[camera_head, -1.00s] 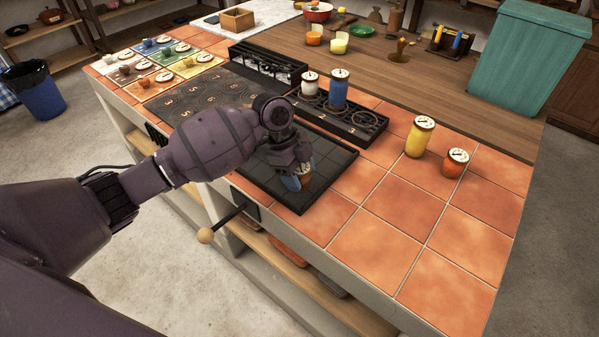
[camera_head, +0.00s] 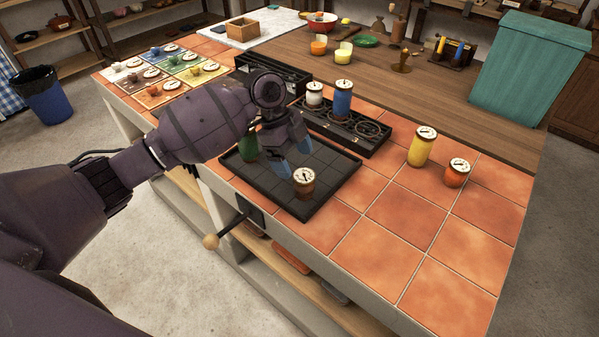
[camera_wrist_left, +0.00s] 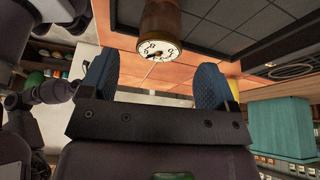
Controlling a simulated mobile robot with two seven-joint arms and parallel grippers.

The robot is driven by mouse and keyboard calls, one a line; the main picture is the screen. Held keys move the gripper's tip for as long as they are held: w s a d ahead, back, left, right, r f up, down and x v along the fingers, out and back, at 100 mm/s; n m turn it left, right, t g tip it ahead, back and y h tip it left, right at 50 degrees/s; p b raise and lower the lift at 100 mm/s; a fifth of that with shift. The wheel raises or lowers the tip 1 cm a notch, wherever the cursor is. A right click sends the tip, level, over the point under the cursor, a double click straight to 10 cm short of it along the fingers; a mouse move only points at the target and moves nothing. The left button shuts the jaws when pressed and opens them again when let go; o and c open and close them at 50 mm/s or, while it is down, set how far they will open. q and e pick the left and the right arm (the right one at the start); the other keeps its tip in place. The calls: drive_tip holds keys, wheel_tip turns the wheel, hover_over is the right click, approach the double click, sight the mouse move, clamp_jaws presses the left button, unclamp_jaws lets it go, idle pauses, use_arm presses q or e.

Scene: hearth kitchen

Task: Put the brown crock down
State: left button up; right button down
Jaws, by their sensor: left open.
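The brown crock (camera_head: 304,181) stands upright on the black tray (camera_head: 268,208), towards the tray's right side, with a dial-like white lid on top. My left gripper (camera_head: 289,166) is open and empty, just behind and left of the crock, apart from it. In the left wrist view the crock (camera_wrist_left: 160,35) shows beyond the two blue fingertips (camera_wrist_left: 154,85), not between them. My right gripper is not in view.
A black rack (camera_head: 372,143) behind the tray holds a white crock (camera_head: 314,94) and a blue crock (camera_head: 342,98). A yellow crock (camera_head: 422,146) and an orange crock (camera_head: 456,172) stand on the tiles to the right. The front right tiles are clear.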

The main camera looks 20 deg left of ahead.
use_arm(q)
drive_tip(key=v, duration=0.4)
drive_tip(key=shift+a+r, duration=0.1)
drive_tip(key=shift+r, duration=0.25)
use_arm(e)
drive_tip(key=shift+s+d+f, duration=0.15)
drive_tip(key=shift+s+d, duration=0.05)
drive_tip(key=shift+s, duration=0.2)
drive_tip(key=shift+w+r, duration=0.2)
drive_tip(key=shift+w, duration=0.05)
